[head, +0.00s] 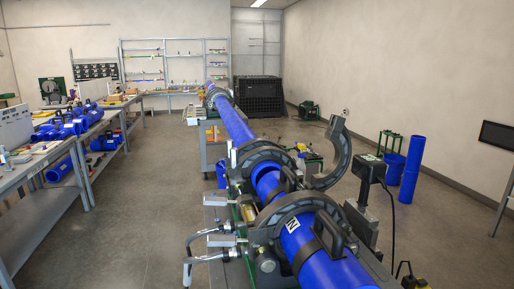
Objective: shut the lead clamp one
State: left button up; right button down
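A dark grey clamp half-ring (343,160) stands swung open to the right of the blue pipe, its free end pointing up. A nearer clamp ring (300,203) arches over the near blue pipe (325,262) and looks shut, though its latch is not clear. Another dark ring (258,158) arches over the pipe line just behind it. A short blue pipe section (268,180) shows between these rings. I cannot tell from this view which ring is lead clamp one. Neither of my grippers is in view.
Workbenches (85,165) with blue fittings line the left. A control box (370,168) on a post stands right of the machine. Upright blue pipes (412,165) stand near the right wall. A black crate (257,97) is at the back. The left aisle floor (150,190) is clear.

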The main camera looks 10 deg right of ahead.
aim_at(342, 143)
jog(key=l, duration=2.9)
jog(key=i+l, duration=0.1)
jog(key=l, duration=0.5)
jog(key=i+l+u, duration=0.1)
jog(key=l, duration=0.45)
jog(key=i+l, duration=0.1)
jog(key=l, duration=0.5)
